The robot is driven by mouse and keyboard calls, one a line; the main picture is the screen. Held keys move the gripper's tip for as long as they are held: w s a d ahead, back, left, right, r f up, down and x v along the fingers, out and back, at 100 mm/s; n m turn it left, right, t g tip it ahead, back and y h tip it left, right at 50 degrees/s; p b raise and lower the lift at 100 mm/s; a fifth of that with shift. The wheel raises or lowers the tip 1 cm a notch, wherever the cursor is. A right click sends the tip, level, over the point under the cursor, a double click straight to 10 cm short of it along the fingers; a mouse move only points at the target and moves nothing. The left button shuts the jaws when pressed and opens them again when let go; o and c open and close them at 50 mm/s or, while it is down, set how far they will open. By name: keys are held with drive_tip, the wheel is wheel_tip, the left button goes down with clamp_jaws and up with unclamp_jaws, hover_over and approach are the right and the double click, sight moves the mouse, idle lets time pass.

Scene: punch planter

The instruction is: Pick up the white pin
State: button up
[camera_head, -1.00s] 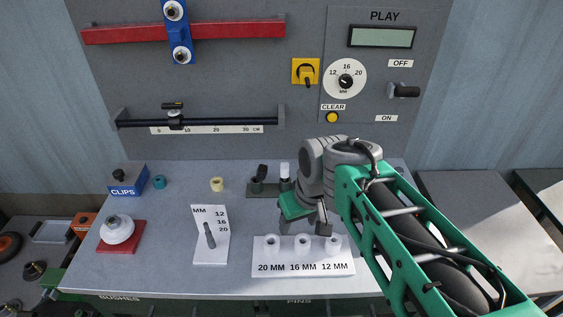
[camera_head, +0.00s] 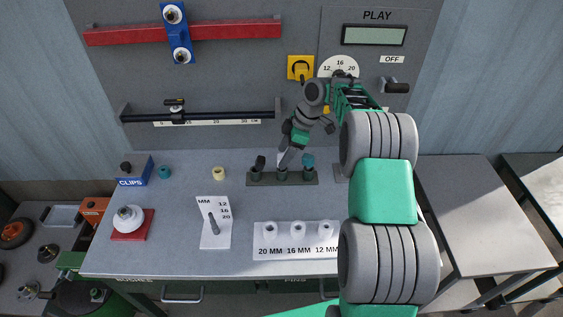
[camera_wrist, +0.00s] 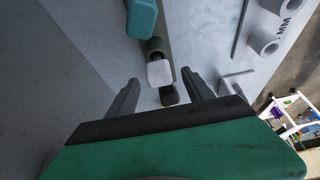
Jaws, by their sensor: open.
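The white pin (camera_wrist: 159,73) stands in the dark rack (camera_head: 295,179) at the back of the bench, between a black pin (camera_head: 260,163) and a teal pin (camera_head: 308,160). In the head view a sliver of the white pin (camera_head: 280,158) shows beside the fingers; the rest is hidden. My gripper (camera_head: 287,157) is tilted, with its fingers reaching down at the rack's middle place. In the wrist view my gripper (camera_wrist: 161,84) is open, and the white pin's pale end appears between the two fingers, with gaps on both sides.
The teal pin (camera_wrist: 142,18) is close beside the white one in the wrist view. A white block marked 20, 16 and 12 MM (camera_head: 285,252) stands in front. The upright panel (camera_head: 225,80) rises behind the rack. A gauge card (camera_head: 208,235) stands left; bench between is clear.

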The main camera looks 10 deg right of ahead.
drive_tip(key=shift+x, duration=1.15)
drive_tip(key=shift+c, duration=0.4)
clamp_jaws()
